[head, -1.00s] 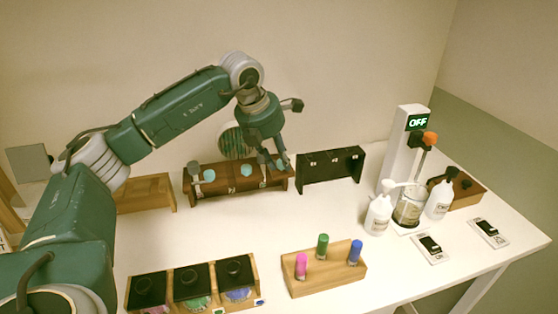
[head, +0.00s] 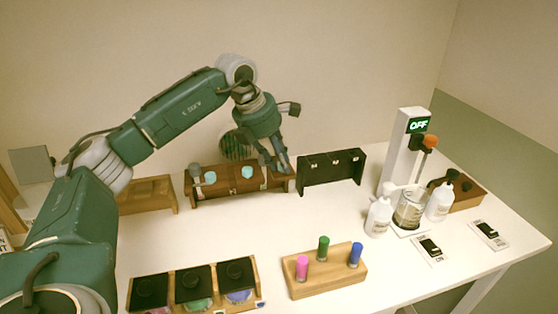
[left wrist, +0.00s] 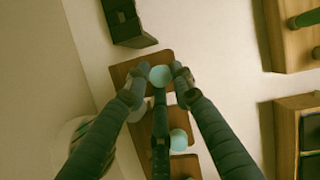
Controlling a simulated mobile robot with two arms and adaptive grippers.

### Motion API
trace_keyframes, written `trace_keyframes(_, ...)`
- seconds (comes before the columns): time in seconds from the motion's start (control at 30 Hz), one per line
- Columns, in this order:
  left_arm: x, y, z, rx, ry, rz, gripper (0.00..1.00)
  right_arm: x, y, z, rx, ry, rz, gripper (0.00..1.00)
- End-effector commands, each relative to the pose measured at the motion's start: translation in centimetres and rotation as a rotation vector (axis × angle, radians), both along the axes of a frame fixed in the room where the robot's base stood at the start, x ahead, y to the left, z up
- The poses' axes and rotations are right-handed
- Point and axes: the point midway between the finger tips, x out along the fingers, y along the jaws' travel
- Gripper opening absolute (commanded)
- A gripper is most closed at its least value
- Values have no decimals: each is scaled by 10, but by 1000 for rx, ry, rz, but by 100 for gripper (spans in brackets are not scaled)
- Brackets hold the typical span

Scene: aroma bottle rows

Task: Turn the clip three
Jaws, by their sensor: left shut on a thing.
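The long brown wooden rack (head: 225,186) stands at the back of the table and carries light-blue round knobs. The left knob (head: 209,177) and the middle knob (head: 247,171) show in the head view. My left gripper (head: 279,168) is at the rack's right end and hides the knob there. In the left wrist view my left gripper (left wrist: 157,80) is shut on the end light-blue knob (left wrist: 160,74), with its fingertips on both sides. A second light-blue knob (left wrist: 178,140) sits beside it on the rack. I cannot make out a number on any clip. My right gripper is out of view.
A black rack (head: 330,178) with small metal clips stands just right of my left gripper. The table middle is clear.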

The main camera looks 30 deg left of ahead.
Motion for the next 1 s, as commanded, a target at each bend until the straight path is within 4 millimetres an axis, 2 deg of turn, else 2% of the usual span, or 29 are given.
trace_keyframes(0.03, 5, -2, 8, -7, -23, 0, 30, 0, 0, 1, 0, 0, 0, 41)
trace_keyframes(0.1, 4, -2, 8, -7, -21, -1, 40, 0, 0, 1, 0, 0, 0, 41)
trace_keyframes(0.47, 1, 0, 8, -4, -11, 0, 40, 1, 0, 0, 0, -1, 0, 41)
trace_keyframes(0.57, -3, 2, 20, -4, -15, 1, 40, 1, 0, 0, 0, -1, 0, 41)
trace_keyframes(0.9, -26, 12, 87, -4, -18, 1, 40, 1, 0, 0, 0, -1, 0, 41)
trace_keyframes(1.0, -32, 15, 101, -5, -16, -1, 40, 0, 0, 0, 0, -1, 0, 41)
